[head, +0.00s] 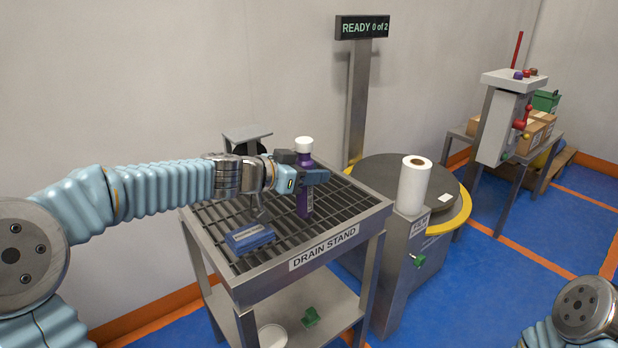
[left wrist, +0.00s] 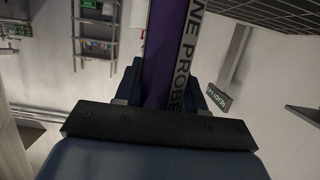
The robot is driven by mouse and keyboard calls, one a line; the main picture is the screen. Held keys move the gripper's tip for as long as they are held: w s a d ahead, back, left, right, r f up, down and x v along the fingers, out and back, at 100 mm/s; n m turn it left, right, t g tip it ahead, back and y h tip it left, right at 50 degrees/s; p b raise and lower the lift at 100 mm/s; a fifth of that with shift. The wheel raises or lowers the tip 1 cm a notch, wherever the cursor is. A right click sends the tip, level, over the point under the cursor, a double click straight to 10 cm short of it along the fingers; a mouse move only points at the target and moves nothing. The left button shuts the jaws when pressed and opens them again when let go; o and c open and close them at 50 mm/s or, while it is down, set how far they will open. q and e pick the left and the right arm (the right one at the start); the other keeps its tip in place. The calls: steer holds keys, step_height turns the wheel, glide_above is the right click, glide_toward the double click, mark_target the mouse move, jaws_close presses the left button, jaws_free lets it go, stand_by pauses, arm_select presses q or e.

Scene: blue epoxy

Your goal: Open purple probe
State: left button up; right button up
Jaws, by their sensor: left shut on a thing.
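The purple probe (head: 304,204) is an upright dark purple bottle with a white cap (head: 304,144), on or just above the drain stand's grating; I cannot tell which. My left gripper (head: 308,175) comes in from the left and is shut around its upper body, below the cap. In the left wrist view the probe (left wrist: 166,45) runs between the fingers (left wrist: 165,90), with a white label ending in "NE PROBE". The cap looks seated on the bottle. Only a part of my right arm shows at the lower right; its gripper is out of view.
A sign (head: 362,27) reads "READY 0 of 2". A lever post (head: 506,125) stands farther right.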

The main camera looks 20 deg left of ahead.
arm_select(q)
step_height(320, 180, up, 17)
steer(key=p, duration=0.4)
steer(key=shift+f+p, duration=0.15)
steer(key=shift+p, duration=0.25)
steer(key=shift+r, duration=0.55)
steer(key=o, duration=0.4)
jaws_close()
